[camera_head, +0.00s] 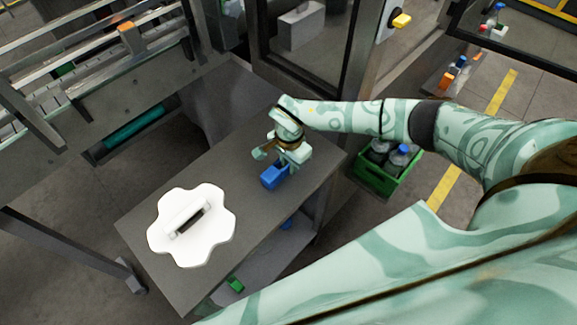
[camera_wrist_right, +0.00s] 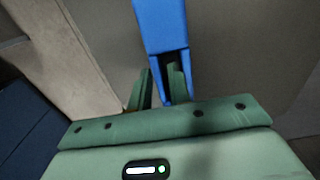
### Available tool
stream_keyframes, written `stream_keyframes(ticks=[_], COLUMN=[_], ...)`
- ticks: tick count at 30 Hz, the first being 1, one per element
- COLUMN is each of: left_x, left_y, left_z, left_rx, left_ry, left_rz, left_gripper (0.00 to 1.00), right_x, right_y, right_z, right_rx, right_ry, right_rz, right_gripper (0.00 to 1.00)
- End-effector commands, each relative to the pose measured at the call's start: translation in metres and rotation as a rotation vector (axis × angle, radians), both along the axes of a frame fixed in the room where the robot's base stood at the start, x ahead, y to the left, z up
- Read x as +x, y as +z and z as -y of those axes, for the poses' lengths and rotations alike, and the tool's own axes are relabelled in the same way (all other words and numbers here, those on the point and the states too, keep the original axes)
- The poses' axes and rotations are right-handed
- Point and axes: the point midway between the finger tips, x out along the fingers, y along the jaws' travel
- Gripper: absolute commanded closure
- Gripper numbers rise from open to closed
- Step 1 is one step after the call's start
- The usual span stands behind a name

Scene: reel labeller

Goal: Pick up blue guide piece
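The blue guide piece (camera_head: 273,177) is at the right part of the grey table, directly under my right gripper (camera_head: 277,160). In the right wrist view the blue guide piece (camera_wrist_right: 161,25) runs down from the top edge and has a dark slot at its near end. My right gripper (camera_wrist_right: 159,75) has its fingers close together there, one beside the piece and one in the slot. It looks shut on the blue wall between them. I cannot tell whether the piece touches the table. My left gripper is in neither view.
A white flower-shaped plate (camera_head: 218,238) with a raised handle lies on the left part of the grey table (camera_head: 150,222). A green crate with bottles (camera_head: 378,180) stands beyond the table's right edge. A conveyor frame (camera_head: 110,100) is at the upper left. The table's middle is clear.

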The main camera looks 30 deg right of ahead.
Motion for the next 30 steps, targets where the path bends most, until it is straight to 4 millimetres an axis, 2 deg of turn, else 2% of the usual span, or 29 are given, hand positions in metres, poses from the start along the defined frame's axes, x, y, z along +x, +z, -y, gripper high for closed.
stream_keyframes(ticks=[1,2,8,9,11,22,26,30], left_x=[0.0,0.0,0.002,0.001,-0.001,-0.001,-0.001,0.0], left_y=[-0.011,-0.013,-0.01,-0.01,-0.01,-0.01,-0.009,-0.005], left_z=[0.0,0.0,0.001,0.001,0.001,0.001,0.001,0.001], left_rx=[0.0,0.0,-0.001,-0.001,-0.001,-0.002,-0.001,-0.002], left_ry=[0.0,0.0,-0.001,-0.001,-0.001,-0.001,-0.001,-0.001], left_rz=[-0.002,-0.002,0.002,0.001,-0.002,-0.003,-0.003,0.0], left_gripper=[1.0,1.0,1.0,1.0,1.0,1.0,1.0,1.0], right_x=[-0.001,-0.001,0.0,0.0,0.0,0.0,0.001,0.001], right_y=[-0.014,-0.015,-0.012,-0.012,-0.012,-0.011,-0.002,0.025], right_z=[-0.002,-0.003,-0.004,-0.004,-0.004,-0.003,-0.003,-0.001], right_rx=[0.001,0.001,0.001,0.001,0.0,0.0,-0.001,-0.002], right_ry=[0.004,0.005,0.007,0.007,0.006,0.006,0.005,0.007], right_rz=[-0.003,-0.003,0.0,0.0,0.0,0.0,0.003,0.006], right_gripper=[0.81,0.81,0.81,0.84,1.0,1.0,1.0,1.0])
